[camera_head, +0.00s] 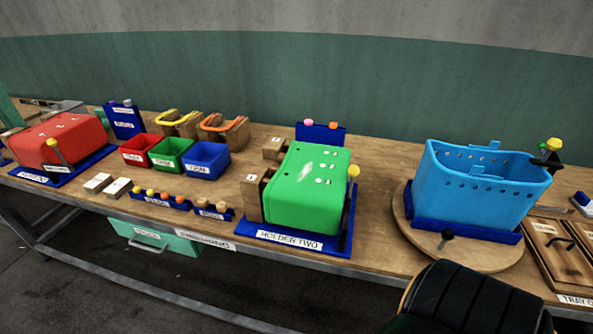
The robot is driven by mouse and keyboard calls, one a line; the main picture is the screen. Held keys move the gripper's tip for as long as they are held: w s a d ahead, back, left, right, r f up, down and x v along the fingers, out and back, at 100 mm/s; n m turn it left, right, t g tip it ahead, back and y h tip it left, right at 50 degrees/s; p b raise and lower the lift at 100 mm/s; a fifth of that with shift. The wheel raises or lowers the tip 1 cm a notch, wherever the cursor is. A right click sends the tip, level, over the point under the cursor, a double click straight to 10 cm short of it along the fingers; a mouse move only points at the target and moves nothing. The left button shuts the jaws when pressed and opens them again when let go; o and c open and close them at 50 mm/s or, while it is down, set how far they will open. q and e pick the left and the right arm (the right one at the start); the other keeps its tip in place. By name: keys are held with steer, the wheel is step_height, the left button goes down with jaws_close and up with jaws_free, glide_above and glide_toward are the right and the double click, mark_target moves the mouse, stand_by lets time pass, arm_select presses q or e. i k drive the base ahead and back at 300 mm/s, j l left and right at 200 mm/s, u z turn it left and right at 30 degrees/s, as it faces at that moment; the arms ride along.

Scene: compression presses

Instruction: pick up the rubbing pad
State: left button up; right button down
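I cannot tell for certain which thing is the rubbing pad. Two small white-topped blocks (108,185) lie side by side near the table's front edge, left of centre. A small blue and white piece (582,201) lies at the far right edge, partly cut off by the frame. Labels on these pieces are too small to read. Neither of my grippers shows in the head view.
A red press (60,140), a green one (308,190) and a blue perforated bin (480,185) on a round wooden board stand along the wooden table (375,165). Red, green and blue (207,157) bins sit left of centre. A black ribbed object (470,300) blocks the lower right.

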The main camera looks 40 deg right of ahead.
mark_target(121, 185)
steer(key=z, duration=0.55)
steer(key=i+j+z, duration=0.15)
steer(key=j+z, duration=0.6)
steer(key=j, duration=0.2)
steer(key=j+z, duration=0.4)
steer(key=j, duration=0.15)
steer(key=i, duration=0.05)
